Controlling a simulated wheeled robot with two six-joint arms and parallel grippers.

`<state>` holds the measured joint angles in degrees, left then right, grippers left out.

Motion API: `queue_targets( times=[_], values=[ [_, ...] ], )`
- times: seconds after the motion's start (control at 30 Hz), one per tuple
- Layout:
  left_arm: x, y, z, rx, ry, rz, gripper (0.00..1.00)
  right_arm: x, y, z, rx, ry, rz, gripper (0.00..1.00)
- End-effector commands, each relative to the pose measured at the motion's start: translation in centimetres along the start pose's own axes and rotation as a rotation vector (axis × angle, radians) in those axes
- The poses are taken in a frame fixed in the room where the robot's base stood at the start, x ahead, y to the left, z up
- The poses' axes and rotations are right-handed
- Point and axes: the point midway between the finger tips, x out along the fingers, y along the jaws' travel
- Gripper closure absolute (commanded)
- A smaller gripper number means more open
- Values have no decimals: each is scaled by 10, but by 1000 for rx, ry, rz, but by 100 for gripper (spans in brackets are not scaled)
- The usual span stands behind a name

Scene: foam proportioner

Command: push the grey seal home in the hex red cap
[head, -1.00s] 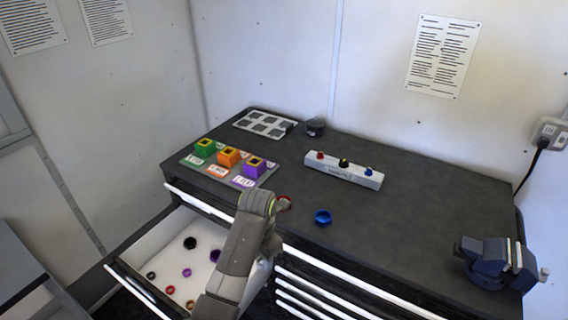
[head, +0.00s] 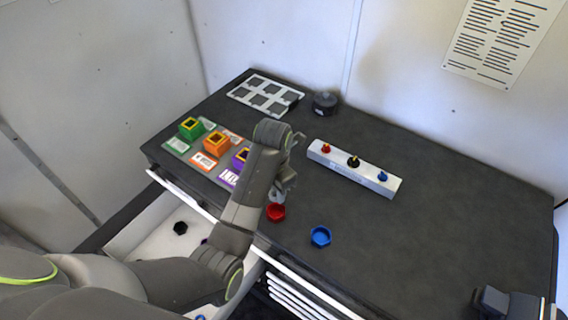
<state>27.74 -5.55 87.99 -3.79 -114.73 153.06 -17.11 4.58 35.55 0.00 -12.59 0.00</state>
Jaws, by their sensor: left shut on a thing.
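The red cap (head: 276,212) sits on the dark worktop near its front edge, with its open side up. My left gripper (head: 279,194) points down just above and behind the red cap. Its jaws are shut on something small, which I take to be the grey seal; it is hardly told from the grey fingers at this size. I cannot tell whether it touches the cap.
A blue cap (head: 320,237) lies to the right of the red one. A light rack (head: 345,175) with small coloured pieces stands behind. Green (head: 191,128) and orange (head: 216,144) boxes stand at left.

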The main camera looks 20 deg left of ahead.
Motion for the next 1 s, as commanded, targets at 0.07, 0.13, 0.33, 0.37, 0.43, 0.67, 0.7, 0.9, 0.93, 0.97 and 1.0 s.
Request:
queue_targets(
  times=[0.07,0.13,0.33,0.37,0.43,0.67,0.7,0.9,0.93,0.97,1.0],
  values=[
    [1,0,0,0,1,-1,90,0,0,2,0,-4,0,64],
    [2,0,0,0,1,-1,90,0,0,3,0,-4,0,64],
    [15,0,-1,0,3,-2,90,0,0,2,0,-3,0,64],
    [18,0,-1,0,3,-2,90,0,0,2,0,-3,0,64],
    [25,0,-1,0,3,-2,90,0,0,2,0,-2,0,64],
    [49,0,0,0,1,-1,90,4,0,1,0,-1,0,64],
    [52,0,0,0,1,-1,90,6,0,2,0,-1,0,64],
    [64,0,0,0,1,-1,90,9,-1,2,0,-2,0,64],
    [65,0,0,0,1,-1,90,10,-1,2,0,-2,0,64],
    [66,0,0,0,1,-1,90,10,-1,2,0,-2,0,64],
    [67,0,0,0,1,-1,90,10,-1,3,0,-2,0,64]
  ],
)
